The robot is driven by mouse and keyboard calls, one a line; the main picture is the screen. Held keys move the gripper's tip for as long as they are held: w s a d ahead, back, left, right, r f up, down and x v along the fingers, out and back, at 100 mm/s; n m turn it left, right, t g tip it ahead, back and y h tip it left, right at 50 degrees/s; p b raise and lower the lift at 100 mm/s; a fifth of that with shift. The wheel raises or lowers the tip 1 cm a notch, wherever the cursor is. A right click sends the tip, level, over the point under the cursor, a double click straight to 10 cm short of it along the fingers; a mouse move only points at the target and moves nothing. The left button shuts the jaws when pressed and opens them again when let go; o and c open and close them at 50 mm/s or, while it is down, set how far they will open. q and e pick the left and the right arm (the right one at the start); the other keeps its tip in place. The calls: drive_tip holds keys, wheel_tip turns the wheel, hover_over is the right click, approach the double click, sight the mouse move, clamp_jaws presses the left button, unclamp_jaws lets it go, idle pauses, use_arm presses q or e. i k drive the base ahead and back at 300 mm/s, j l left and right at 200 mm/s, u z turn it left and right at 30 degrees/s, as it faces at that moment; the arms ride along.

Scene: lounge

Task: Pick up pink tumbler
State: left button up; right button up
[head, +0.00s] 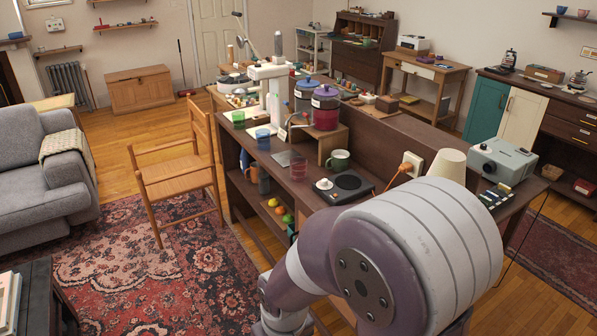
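The pink tumbler (298,169) is a small see-through cup standing upright near the front left edge of the dark wooden counter (315,197). A blue tumbler (263,140) and a green tumbler (238,119) stand farther back along the same edge. One of my arms fills the lower right foreground and bends down at the bottom of the view. Its gripper is out of the picture, and so is my other gripper. Nothing is seen touching the pink tumbler.
A flat grey plate (284,158) lies behind the pink tumbler. A green mug (340,160) and a black hot plate (347,186) are to its right. Drink dispensers (325,108) stand on a riser behind. A wooden chair (180,182) is left of the counter, with rug-covered floor in front.

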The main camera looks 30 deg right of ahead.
sight(299, 170)
drive_tip(key=z, duration=1.45)
drive_tip(key=i+j+z, duration=0.25)
drive_tip(key=z, duration=0.2)
drive_tip(key=i+j+z, duration=0.2)
drive_tip(key=j+z, duration=0.15)
drive_tip(key=z, duration=0.15)
drive_tip(key=i+j+z, duration=0.15)
drive_tip(key=j+z, duration=0.65)
drive_tip(key=z, duration=0.15)
drive_tip(key=j+z, duration=0.45)
drive_tip(key=i+j, duration=0.05)
